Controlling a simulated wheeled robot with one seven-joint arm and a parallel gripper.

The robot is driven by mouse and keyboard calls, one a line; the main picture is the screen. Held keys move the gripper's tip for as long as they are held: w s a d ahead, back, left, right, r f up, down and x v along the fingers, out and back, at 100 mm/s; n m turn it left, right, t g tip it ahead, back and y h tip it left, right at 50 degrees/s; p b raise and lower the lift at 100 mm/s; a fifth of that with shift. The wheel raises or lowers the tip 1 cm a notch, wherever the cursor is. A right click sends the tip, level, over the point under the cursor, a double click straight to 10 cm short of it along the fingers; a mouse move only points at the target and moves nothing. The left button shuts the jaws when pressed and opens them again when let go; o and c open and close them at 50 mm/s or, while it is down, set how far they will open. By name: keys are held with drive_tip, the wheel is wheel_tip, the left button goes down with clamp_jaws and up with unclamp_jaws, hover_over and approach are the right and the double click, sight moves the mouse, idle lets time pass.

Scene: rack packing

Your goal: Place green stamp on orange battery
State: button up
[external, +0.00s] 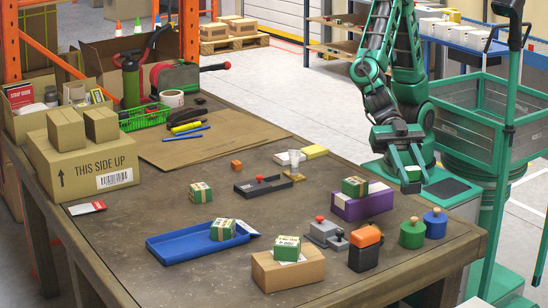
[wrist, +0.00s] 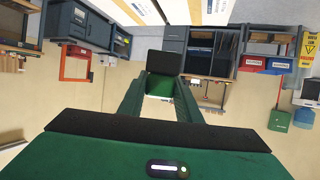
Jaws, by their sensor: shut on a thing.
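My gripper (external: 411,178) is shut on a small block with green and pale parts and a dark end, which looks like the green stamp (external: 412,174). It is held in the air above the table's right edge. In the wrist view the stamp (wrist: 160,86) sits between my two fingers (wrist: 160,102), with its black end pointing away from the palm. The orange battery (external: 366,253), a black block with an orange top, stands upright on the table near the front right. It is below and left of my gripper, well apart from it. I cannot make it out in the wrist view.
Green (external: 412,236) and blue (external: 435,225) round pieces with knobs stand right of the battery. A purple box (external: 363,204) bearing a green carton is behind it. A grey device (external: 326,234) and a cardboard box (external: 288,272) are to its left. A blue tray (external: 190,246) lies farther left.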

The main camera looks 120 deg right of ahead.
drive_tip(key=w+d+f, duration=0.4)
drive_tip(key=w, duration=0.1)
drive_tip(key=w+d+f, duration=0.2)
drive_tip(key=w, duration=0.1)
drive_tip(key=shift+f, duration=2)
drive_tip(key=shift+f, duration=0.1)
drive_tip(key=o, duration=1)
drive_tip(key=shift+o, duration=0.2)
drive_tip(key=shift+d, duration=0.1)
drive_tip(key=v, duration=1.2)
drive_tip(key=shift+r, duration=0.2)
